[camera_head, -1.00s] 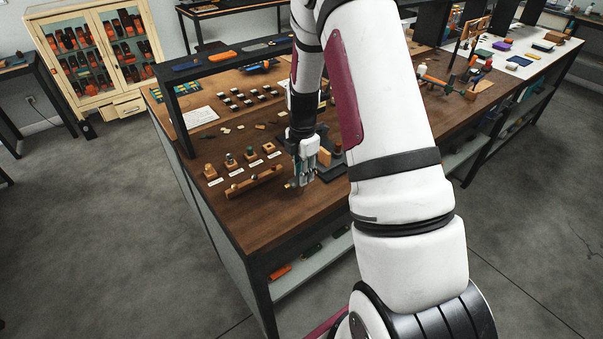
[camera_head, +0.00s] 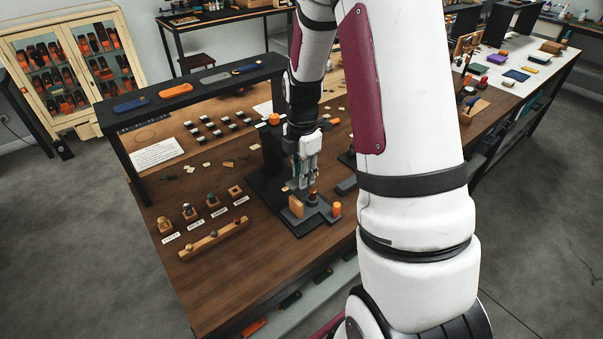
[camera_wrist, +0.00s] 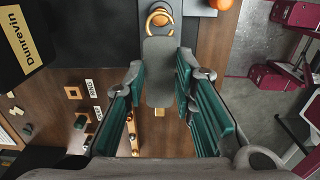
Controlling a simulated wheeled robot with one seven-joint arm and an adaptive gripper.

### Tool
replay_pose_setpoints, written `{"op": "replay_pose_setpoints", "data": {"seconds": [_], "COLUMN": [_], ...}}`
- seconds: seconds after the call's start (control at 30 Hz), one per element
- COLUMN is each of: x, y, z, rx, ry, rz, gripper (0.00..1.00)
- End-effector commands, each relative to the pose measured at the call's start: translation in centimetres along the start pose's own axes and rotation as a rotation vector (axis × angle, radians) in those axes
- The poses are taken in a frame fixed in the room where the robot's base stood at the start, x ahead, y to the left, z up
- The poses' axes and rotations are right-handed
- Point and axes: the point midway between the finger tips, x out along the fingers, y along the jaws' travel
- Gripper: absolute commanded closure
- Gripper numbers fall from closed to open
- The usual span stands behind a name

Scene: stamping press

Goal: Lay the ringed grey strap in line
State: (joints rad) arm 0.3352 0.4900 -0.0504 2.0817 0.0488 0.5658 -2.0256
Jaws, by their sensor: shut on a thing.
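My gripper (camera_head: 303,180) is shut on a grey strap (camera_wrist: 158,75), which lies lengthwise between the teal finger pads in the wrist view. A small brass-coloured piece (camera_wrist: 158,113) shows at its near end. In the head view the gripper hangs over the black press base (camera_head: 262,190), just beside a dark-topped stamp (camera_head: 313,197) and an upright wooden block (camera_head: 296,206). The strap is mostly hidden there by the fingers; whether it touches the press is unclear.
An orange knob (camera_head: 336,209) stands at the press's near right. A wooden rail (camera_head: 212,240) and several labelled stamp holders (camera_head: 212,203) lie to the left. A raised black shelf (camera_head: 195,93) bears several straps. Bare wooden table (camera_head: 250,280) lies in front.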

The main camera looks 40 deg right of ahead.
Motion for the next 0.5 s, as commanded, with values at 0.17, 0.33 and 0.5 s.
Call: {"op": "replay_pose_setpoints", "data": {"seconds": [0.17, 0.33, 0.5], "x": [0.0, 1.0, 2.6], "y": [-0.1, 0.0, 0.0], "z": [0.0, 0.0, 0.0], "rx": [0.000, 0.001, 0.000], "ry": [0.000, 0.001, 0.001], "rz": [-0.001, -0.003, -0.003], "gripper": [0.96, 0.96, 0.96]}}
